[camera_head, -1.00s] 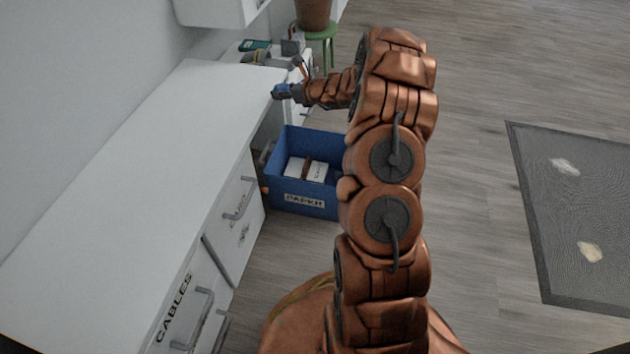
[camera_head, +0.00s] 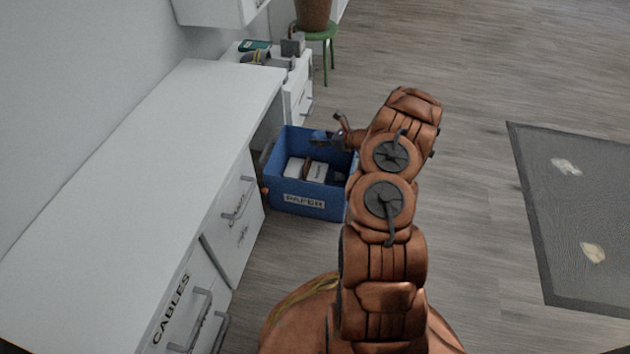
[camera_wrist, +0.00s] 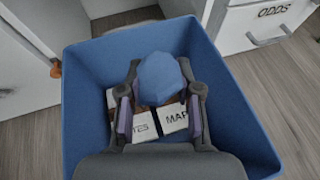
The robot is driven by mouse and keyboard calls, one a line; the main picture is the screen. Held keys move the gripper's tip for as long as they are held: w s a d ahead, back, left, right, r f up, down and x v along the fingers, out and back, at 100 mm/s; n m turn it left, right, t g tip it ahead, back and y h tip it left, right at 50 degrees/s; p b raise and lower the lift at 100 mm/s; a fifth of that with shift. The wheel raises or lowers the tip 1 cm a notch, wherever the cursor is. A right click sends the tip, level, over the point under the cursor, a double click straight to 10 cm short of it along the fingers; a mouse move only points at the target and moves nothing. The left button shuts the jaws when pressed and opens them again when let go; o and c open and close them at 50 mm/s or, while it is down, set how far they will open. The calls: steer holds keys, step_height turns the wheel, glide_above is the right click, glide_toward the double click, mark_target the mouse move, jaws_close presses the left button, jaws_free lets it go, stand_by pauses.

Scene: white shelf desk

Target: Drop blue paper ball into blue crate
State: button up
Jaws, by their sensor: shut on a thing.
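The blue paper ball (camera_wrist: 160,78) is between the fingertips of my gripper (camera_wrist: 160,88) in the wrist view. My gripper is shut on it. The blue crate (camera_wrist: 82,95) lies below and around them in that view. In the head view the crate (camera_head: 280,195) stands on the floor beside the desk, with a label reading PAPER on its front. My gripper (camera_head: 322,138) is over the far part of the crate there. The ball is hard to make out in the head view. White boxes or books (camera_wrist: 172,119) lie in the crate, partly covered by the fingers.
The white desk (camera_head: 130,150) runs along the left, with drawers (camera_head: 235,215) facing the crate. A low white cabinet (camera_head: 295,85) with items on top stands behind. A green stool (camera_head: 325,38) holds a pot. Grey floor is clear to the right, up to a dark mat (camera_head: 580,220).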

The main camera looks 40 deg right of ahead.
step_height(320, 180, down, 6)
steer(key=shift+r+b, duration=0.25)
steer(key=shift+b, duration=0.95)
steer(key=o, duration=0.9)
steer(key=v, duration=1.2)
steer(key=shift+f, duration=0.1)
